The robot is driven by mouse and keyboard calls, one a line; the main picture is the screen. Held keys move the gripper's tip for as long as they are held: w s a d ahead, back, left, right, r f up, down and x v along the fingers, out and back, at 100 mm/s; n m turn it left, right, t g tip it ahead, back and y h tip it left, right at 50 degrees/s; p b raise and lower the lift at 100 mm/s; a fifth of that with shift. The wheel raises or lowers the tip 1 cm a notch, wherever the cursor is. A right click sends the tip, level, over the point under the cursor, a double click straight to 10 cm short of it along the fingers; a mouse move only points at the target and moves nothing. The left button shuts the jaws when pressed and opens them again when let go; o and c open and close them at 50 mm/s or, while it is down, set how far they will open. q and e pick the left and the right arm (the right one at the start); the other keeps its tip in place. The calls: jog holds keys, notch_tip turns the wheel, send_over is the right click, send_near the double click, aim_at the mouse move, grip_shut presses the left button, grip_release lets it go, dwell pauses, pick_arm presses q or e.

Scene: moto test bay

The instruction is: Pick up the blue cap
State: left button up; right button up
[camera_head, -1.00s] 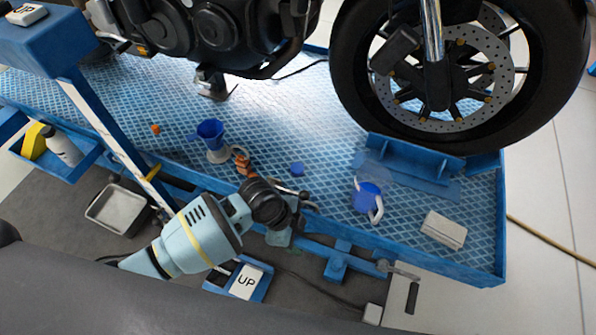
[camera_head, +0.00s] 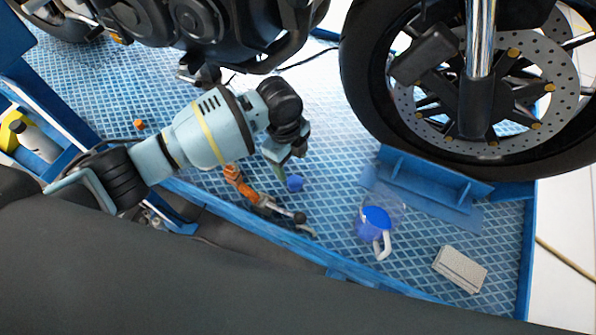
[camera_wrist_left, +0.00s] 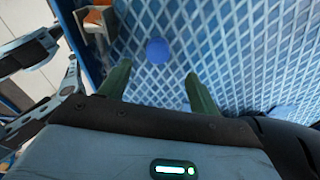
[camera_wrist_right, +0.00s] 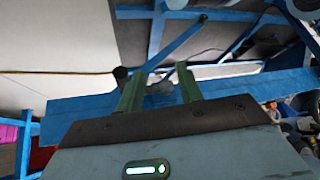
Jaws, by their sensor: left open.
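The blue cap (camera_head: 295,183) lies on the blue diamond-plate lift platform (camera_head: 330,215), near its front edge. It also shows as a blue disc in the left wrist view (camera_wrist_left: 157,50), ahead of and between the two green fingers. My left gripper (camera_head: 279,168) hangs over the platform just up and left of the cap in the head view. In the left wrist view it (camera_wrist_left: 160,82) is open and empty, apart from the cap. My right gripper (camera_wrist_right: 160,88) shows only in its own wrist view, its two green fingers apart with nothing clearly between them.
A blue-lidded jug with a white handle (camera_head: 375,222) stands right of the cap. A grey box (camera_head: 459,269) lies further right. An orange-handled tool (camera_head: 240,184) lies left of the cap. The motorcycle wheel (camera_head: 470,90) and a blue wheel bracket (camera_head: 425,178) stand behind.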

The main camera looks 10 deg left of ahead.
aim_at(295, 181)
pick_arm(q)
jog(key=shift+s, duration=0.15)
jog(key=shift+s+f, duration=0.1)
jog(key=shift+f, duration=0.1)
jog(key=shift+d+f, duration=0.15)
jog(key=shift+f, duration=0.75)
jog(key=shift+f+b, duration=0.3)
jog(key=shift+f, duration=0.15)
jog(key=shift+s+d+f+b, duration=0.1)
jog(key=shift+d+f+b, duration=0.15)
jog(key=shift+f, duration=0.9)
jog(key=shift+s+d+f+b, duration=0.1)
jog(key=shift+f+b, duration=0.15)
jog(key=shift+f, duration=0.9)
pick_arm(e)
jog(key=shift+s+d+f, duration=0.15)
jog(key=shift+s+f, duration=0.15)
jog(key=shift+f, duration=0.45)
pick_arm(q)
jog(key=shift+c, duration=0.4)
jog(key=c, duration=1)
